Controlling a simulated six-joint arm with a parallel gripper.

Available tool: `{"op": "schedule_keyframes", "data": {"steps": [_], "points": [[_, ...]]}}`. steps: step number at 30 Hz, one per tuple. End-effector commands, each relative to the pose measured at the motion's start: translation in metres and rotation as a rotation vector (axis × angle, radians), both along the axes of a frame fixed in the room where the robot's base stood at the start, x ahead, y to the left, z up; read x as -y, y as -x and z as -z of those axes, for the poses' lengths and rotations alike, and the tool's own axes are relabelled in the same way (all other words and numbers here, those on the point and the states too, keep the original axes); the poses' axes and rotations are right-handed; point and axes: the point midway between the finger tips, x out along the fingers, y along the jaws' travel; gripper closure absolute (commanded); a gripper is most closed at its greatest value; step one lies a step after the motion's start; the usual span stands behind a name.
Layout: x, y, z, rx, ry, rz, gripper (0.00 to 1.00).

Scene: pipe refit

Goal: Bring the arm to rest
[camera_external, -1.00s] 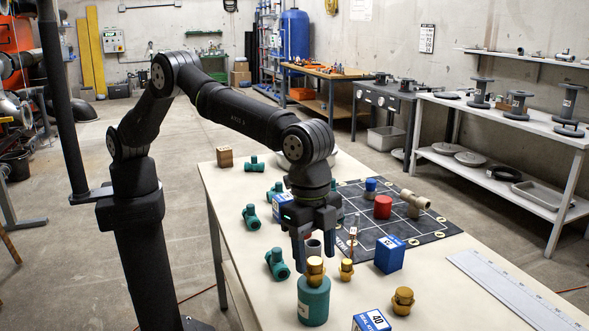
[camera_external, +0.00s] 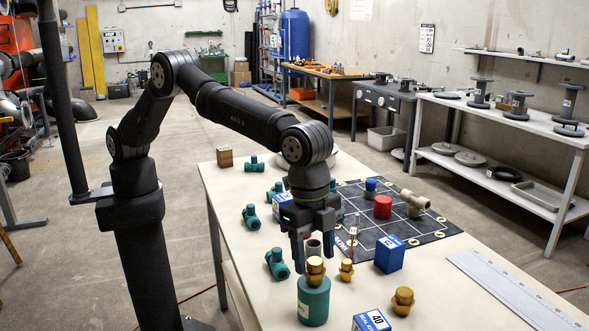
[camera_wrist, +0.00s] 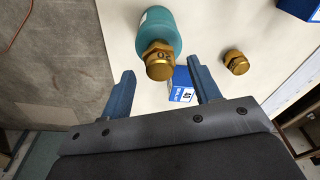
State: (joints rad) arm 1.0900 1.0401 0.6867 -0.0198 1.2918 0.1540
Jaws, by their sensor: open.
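My gripper (camera_external: 314,252) points down over the near part of the table, its jaws apart and empty. It also shows in the wrist view (camera_wrist: 164,92), with its two blue fingers spread. A green cylinder with a brass fitting on top (camera_external: 313,299) stands just in front of the fingers in the external view. The same green cylinder (camera_wrist: 160,30) shows beyond the fingertips in the wrist view. Whether a finger touches the brass fitting (camera_wrist: 159,62) I cannot tell.
The table (camera_external: 440,290) also holds a blue box (camera_external: 389,254), brass fittings (camera_external: 402,300), green pipe tees (camera_external: 277,264) and a dark grid mat (camera_external: 430,232). On the mat are a red cylinder (camera_external: 383,207) and a grey pipe piece (camera_external: 414,199). A long ruler (camera_external: 515,290) lies at the right.

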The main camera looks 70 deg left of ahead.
Motion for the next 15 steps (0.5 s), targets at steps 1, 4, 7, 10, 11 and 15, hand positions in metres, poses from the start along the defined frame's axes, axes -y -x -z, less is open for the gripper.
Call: {"op": "schedule_keyframes", "data": {"steps": [1,4,7,10,11,15], "points": [[-0.001,0.000,-0.011,0.000,0.000,0.000,0.43],[-0.004,0.001,-0.030,0.000,0.000,0.000,0.43],[-0.006,0.002,-0.051,0.000,0.000,0.000,0.43],[-0.008,0.002,-0.070,0.000,0.000,-0.001,0.43],[-0.009,0.003,-0.076,0.000,0.000,-0.001,0.43],[-0.012,0.004,-0.094,-0.003,-0.004,-0.001,0.43]]}}
